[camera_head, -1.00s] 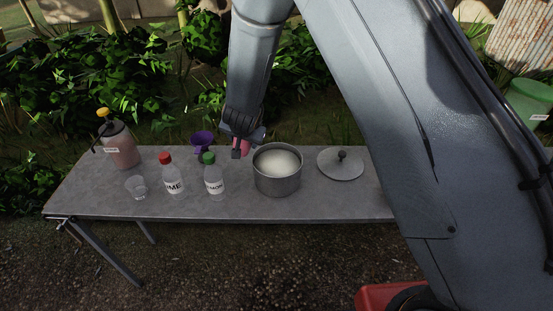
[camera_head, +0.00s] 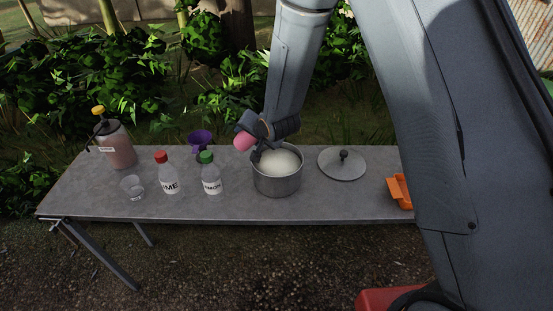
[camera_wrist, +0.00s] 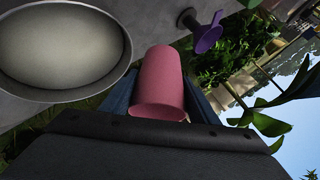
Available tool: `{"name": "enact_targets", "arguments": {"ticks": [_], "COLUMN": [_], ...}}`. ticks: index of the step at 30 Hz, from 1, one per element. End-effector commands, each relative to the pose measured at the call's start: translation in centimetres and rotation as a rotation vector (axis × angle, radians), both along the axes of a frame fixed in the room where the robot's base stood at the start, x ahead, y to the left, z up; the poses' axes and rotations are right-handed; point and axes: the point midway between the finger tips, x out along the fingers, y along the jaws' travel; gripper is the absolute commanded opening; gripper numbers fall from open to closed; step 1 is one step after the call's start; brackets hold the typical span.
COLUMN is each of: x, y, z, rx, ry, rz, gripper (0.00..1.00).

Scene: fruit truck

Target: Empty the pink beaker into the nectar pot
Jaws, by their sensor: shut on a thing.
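My gripper (camera_head: 254,141) is shut on the pink beaker (camera_head: 244,141), which is strongly tilted above the back left rim of the nectar pot. The beaker also shows in the wrist view (camera_wrist: 158,82), between my fingers. Its inside is hidden, and no stream from it is visible. The grey metal nectar pot (camera_head: 278,186) stands uncovered on the table, with pale whitish contents. In the wrist view the pot (camera_wrist: 128,62) lies to the left of the beaker, apart from it in the picture.
The pot's lid (camera_head: 342,167) lies right of the pot on the grey table (camera_head: 240,210). An orange object (camera_head: 400,191) is farther right. A green-capped bottle (camera_head: 211,181), red-capped bottle (camera_head: 169,180), clear cup (camera_head: 132,188), purple funnel-like item (camera_head: 200,139) and pump jug (camera_head: 117,150) stand left.

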Motion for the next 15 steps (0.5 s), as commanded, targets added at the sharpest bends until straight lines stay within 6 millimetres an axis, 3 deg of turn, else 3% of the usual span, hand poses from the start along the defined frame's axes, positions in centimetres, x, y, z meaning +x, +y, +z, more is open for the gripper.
{"name": "enact_targets", "arguments": {"ticks": [15], "x": [-0.08], "y": [-0.4], "z": [-0.19], "rx": [0.065], "ry": [-0.022], "rz": [0.001], "gripper": [0.27]}}
